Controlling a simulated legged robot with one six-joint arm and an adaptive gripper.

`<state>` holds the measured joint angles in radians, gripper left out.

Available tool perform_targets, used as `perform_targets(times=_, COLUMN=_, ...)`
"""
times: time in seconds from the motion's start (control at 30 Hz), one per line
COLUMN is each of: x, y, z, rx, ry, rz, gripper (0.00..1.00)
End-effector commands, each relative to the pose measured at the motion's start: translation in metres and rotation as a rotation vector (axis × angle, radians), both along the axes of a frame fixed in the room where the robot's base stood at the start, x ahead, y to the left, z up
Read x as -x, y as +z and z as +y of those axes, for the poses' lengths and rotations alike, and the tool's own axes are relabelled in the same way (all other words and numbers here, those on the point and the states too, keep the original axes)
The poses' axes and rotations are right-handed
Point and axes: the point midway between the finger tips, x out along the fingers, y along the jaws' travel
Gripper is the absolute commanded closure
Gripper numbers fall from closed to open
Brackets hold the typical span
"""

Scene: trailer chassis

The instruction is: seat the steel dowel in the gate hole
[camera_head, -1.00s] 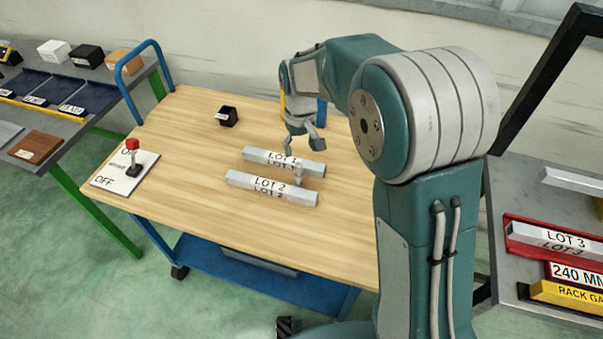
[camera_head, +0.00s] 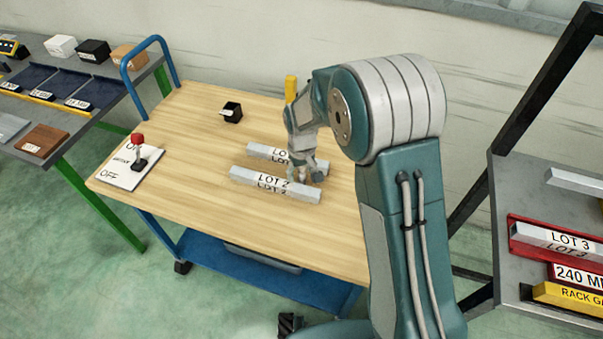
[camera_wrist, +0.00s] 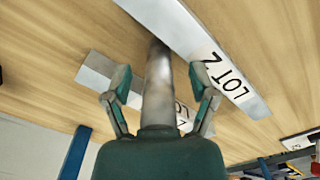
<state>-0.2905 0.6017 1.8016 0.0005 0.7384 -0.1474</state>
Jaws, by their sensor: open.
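The steel dowel (camera_wrist: 158,90) is a plain grey cylinder in the wrist view, between the two fingers of my gripper (camera_wrist: 160,78). The fingers stand apart on either side of it, and I cannot see them pressing on it. In the head view my gripper (camera_head: 305,177) is low over the table at the right ends of two grey bars, and hides the dowel. The LOT 2 bar (camera_head: 240,174) lies in front, and it also shows in the wrist view (camera_wrist: 180,25). The LOT 1 bar (camera_head: 260,150) lies behind, partly covered by my gripper. I cannot make out the gate hole.
A black block (camera_head: 231,112) sits at the back of the wooden table (camera_head: 190,215). A red-knobbed lever (camera_head: 138,141) stands on an ON/OFF plate at the left. Bench and rack flank the table, with a LOT 3 bar (camera_head: 520,230) at right. The table's front left is clear.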

Motion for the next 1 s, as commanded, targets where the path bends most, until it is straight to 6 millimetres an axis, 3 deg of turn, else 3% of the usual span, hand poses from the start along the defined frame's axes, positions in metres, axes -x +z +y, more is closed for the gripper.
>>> perform_targets(times=0.17, x=0.0, y=0.0, z=0.0, rx=0.0, ry=0.0, rz=-0.001, gripper=0.26)
perform_targets(times=0.3, x=0.0, y=0.0, z=0.0, rx=0.0, ry=0.0, rz=-0.001, gripper=0.88)
perform_targets(times=0.33, x=0.0, y=0.0, z=0.0, rx=0.0, ry=0.0, rz=-0.001, gripper=1.0)
perform_targets(times=0.77, x=-0.001, y=0.002, z=0.0, rx=0.0, ry=0.0, rz=-0.001, gripper=1.0)
perform_targets(times=1.0, x=-0.001, y=0.029, z=0.0, rx=-0.001, ry=0.0, rz=-0.005, gripper=1.0)
